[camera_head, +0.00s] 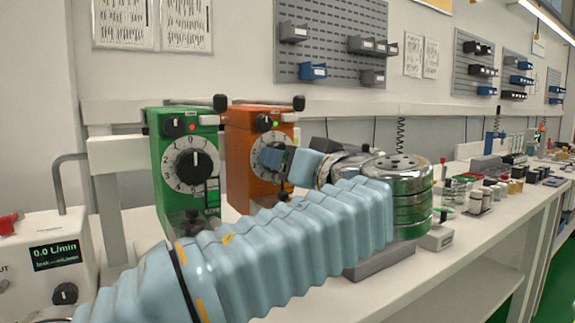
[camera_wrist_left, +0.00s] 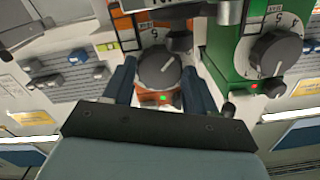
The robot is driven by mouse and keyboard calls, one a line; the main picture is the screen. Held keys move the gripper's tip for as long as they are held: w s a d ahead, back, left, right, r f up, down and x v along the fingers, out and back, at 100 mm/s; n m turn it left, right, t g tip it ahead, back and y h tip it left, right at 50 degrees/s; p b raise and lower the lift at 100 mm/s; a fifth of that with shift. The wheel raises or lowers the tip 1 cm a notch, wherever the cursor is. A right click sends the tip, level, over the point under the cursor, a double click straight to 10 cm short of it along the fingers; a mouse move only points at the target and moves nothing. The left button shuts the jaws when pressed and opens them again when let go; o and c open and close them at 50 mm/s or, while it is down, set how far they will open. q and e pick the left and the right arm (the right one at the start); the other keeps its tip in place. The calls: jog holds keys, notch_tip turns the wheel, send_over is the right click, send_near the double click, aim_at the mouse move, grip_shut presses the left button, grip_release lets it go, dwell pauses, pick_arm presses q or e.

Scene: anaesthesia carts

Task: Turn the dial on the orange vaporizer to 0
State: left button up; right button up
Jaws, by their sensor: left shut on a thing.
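The orange vaporizer (camera_head: 240,185) stands on the bench, with a small black knob (camera_head: 263,122) and a lit green lamp on its upper front. Its white numbered dial face (camera_head: 254,170) is partly hidden behind my left gripper (camera_head: 272,158), which reaches in from the right side of the unit. In the left wrist view the black dial knob (camera_wrist_left: 157,68) sits between the two dark fingers of my left gripper (camera_wrist_left: 162,80). The gripper is shut on this knob. A pale line shows on the knob; the number it points at cannot be read. My right gripper is not in view.
A green vaporizer (camera_head: 155,170) with a similar dial and a red lamp stands close on the left. A stacked metal canister (camera_head: 400,200) stands to the right, behind my arm. A flow meter (camera_head: 55,265) reading 0.0 L/min is at lower left. Small bottles line the bench farther right.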

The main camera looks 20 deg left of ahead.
pick_arm(q)
jog(key=m, duration=0.4)
jog(key=shift+m, duration=0.3)
dwell(0.3)
jog(key=o, duration=1.1)
jog(key=shift+c, duration=0.2)
jog(key=v, duration=1.4)
jog(key=shift+b, duration=0.45)
jog(key=shift+w+f, duration=0.1)
